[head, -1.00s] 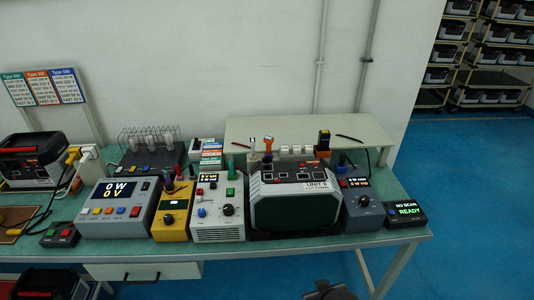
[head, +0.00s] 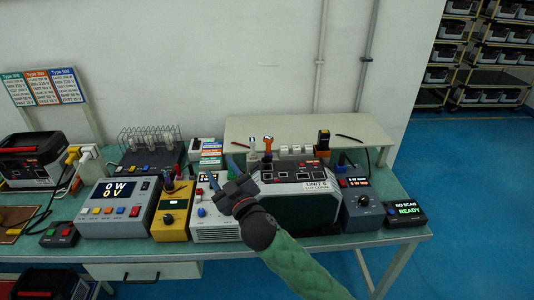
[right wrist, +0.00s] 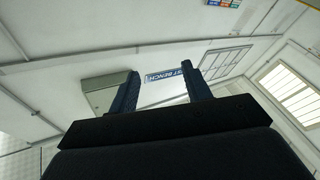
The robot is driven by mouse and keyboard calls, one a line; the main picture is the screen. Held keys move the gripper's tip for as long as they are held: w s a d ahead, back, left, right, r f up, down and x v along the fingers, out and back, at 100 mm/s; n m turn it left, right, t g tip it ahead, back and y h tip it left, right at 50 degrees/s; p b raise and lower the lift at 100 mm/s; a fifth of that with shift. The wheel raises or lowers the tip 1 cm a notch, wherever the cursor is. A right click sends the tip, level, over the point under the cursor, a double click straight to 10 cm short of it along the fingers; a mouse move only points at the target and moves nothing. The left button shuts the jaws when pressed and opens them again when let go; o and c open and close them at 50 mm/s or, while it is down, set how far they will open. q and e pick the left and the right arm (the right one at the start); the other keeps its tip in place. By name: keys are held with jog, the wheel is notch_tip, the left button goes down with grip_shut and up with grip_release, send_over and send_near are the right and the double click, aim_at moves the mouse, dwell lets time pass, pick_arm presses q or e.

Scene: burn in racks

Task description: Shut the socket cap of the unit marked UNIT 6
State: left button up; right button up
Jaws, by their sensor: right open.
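The unit marked UNIT 6 (head: 292,174) stands on the bench, a white-topped case with a dark green front. Its socket cap is too small to make out in the head view. My right gripper (head: 222,178) is open and empty, in front of the white meter box (head: 209,230) just left of the unit, with my forearm crossing the unit's lower left front. In the right wrist view its two fingers (right wrist: 162,90) stand apart with nothing between them, facing the wall and ceiling. My left gripper is not in view.
A yellow meter (head: 171,219) and a grey supply (head: 115,210) stand left of the unit. A dial box (head: 361,208) and a READY scanner box (head: 404,214) stand right. A raised shelf (head: 350,130) runs behind. The bench front edge is narrow.

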jog(key=s+a+r+n+g+y, duration=0.1)
jog(key=a+r+n+g+y, duration=0.25)
jog(key=a+n+y, duration=0.3)
jog(key=s+a+r+n+g+y, duration=0.1)
jog(key=a+r+n+g+y, duration=0.2)
jog(key=a+n+g+y, duration=0.3)
jog(key=n+g+h, duration=0.9)
jog(key=n+h, duration=0.4)
jog(key=h, duration=1)
send_near(267, 159)
jog(key=shift+d+y, duration=0.1)
jog(key=shift+y, duration=0.15)
jog(key=shift+d, duration=0.15)
jog(key=shift+f, duration=0.2)
jog(key=shift+f+p, duration=0.8)
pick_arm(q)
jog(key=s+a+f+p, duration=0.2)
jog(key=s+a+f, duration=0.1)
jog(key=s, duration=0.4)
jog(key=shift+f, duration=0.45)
pick_arm(e)
jog(key=shift+f, duration=2.8)
